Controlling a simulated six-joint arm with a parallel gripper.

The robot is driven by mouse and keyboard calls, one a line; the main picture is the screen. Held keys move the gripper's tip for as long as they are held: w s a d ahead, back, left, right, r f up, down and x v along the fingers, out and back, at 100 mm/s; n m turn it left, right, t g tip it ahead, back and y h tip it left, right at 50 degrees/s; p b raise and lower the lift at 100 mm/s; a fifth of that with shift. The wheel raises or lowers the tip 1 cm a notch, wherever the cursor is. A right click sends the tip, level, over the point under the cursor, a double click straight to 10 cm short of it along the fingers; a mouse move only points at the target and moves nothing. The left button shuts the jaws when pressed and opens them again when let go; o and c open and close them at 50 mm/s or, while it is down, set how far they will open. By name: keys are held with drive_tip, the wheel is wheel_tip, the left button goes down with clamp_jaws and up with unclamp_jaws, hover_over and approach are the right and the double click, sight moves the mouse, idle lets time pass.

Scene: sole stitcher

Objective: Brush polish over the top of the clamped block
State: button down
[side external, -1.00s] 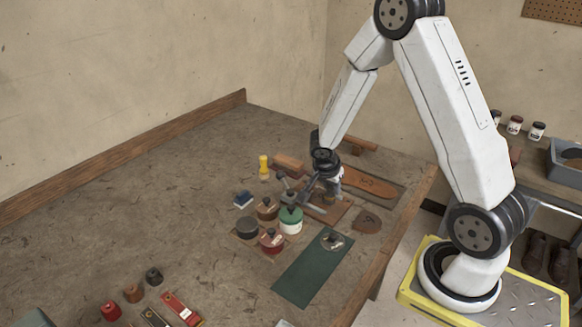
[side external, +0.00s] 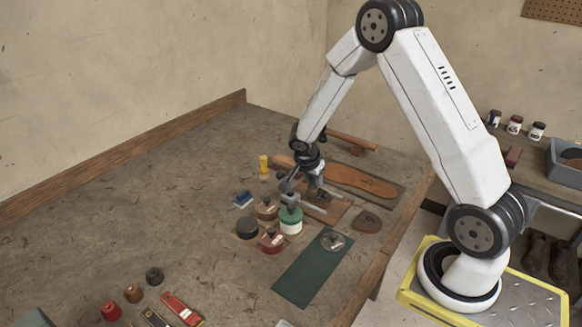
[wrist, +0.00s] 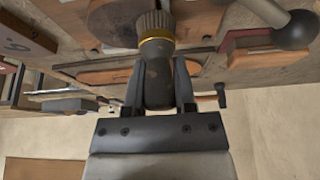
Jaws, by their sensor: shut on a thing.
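In the wrist view my gripper (wrist: 160,72) is shut on a brush (wrist: 158,80), with a dark round handle, a yellow ring and brown bristles. The bristle end points away from the fingers, toward the work. The clamped block (side external: 320,197) is a small brown shape under my gripper, partly hidden by it and the clamp. I cannot tell whether the bristles touch it. In the wrist view a dark ball-ended lever (wrist: 296,30) is to the right of the bristles.
A green tin (side external: 291,222), a red tin (side external: 271,243) and brown tins stand close to the left of the clamp. A green mat (side external: 305,274) lies nearer the front. A sole-shaped piece (side external: 360,180) lies behind.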

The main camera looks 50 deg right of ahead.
drive_tip(key=shift+s+a, duration=0.15)
drive_tip(key=shift+s, duration=2.85)
drive_tip(key=shift+w+a, duration=0.15)
drive_tip(key=shift+a, duration=0.4)
drive_tip(key=shift+w+d, duration=0.2)
drive_tip(key=shift+w, duration=3.25)
drive_tip(key=shift+s+a, duration=0.15)
drive_tip(key=shift+s, duration=3.25)
wheel_tip(320, 180, up, 8)
drive_tip(key=shift+a, duration=0.1)
